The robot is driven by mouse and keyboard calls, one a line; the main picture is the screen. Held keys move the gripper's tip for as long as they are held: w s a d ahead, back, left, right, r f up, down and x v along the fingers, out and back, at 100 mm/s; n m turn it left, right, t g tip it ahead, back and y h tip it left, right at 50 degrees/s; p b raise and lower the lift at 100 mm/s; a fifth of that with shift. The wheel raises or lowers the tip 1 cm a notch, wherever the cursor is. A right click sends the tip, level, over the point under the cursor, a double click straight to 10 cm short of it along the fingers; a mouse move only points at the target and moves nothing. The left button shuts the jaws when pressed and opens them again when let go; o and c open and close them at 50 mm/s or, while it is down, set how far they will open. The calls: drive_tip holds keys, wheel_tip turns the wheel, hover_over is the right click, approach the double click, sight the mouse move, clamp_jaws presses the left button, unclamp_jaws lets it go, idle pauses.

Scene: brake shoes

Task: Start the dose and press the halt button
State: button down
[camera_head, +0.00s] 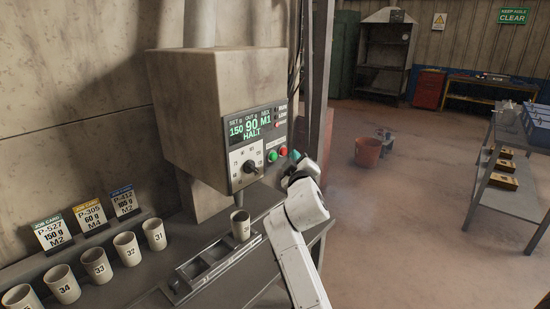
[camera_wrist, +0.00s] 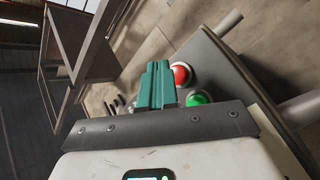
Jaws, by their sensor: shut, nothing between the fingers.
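The dosing machine (camera_head: 215,95) has a dark panel whose display (camera_head: 252,128) reads SET 150, OUT 90, M1 and HALT. Below it are a round knob (camera_head: 250,168), a green button (camera_head: 272,156) and a red button (camera_head: 283,151). A cup (camera_head: 241,226) stands under the spout. My gripper (camera_head: 296,155) is just right of the red button, its teal fingers together and empty. In the wrist view the fingers (camera_wrist: 156,85) are beside the red button (camera_wrist: 181,74) and the green button (camera_wrist: 198,98). I cannot tell whether they touch the red one.
Several numbered cups (camera_head: 127,249) stand in a row at left on the bench. Behind them are three job cards, including P-527, 150 g, M2 (camera_head: 53,233). A slotted metal tray (camera_head: 208,262) lies before the machine. Open floor lies right, with a bucket (camera_head: 367,152) and shelf table (camera_head: 505,165).

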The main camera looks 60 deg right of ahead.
drive_tip(key=shift+s+a+p, duration=0.2)
drive_tip(key=shift+s+p, duration=0.25)
drive_tip(key=shift+s, duration=0.35)
drive_tip(key=shift+s+a+p, duration=0.15)
drive_tip(key=shift+s+p, duration=0.25)
drive_tip(key=shift+s, duration=0.45)
drive_tip(key=shift+s+a+p, duration=0.2)
drive_tip(key=shift+s+p, duration=0.25)
drive_tip(key=shift+s, duration=0.35)
drive_tip(key=a+f+g+y, duration=0.3)
drive_tip(key=a+f+y, duration=0.7)
drive_tip(key=a+f, duration=1.1)
drive_tip(key=s+a+f+g+y, duration=0.2)
drive_tip(key=s+a+f+y, duration=0.1)
drive_tip(key=s+a, duration=0.4)
drive_tip(key=s+a+f+n+g+y, duration=0.1)
drive_tip(key=s+a+f+g+y, duration=0.2)
drive_tip(key=a, duration=0.7)
drive_tip(key=s+f, duration=0.2)
drive_tip(key=s, duration=0.2)
drive_tip(key=shift+s+a+f+g, duration=0.2)
drive_tip(key=shift+s+f+g, duration=0.1)
drive_tip(key=shift+f, duration=0.1)
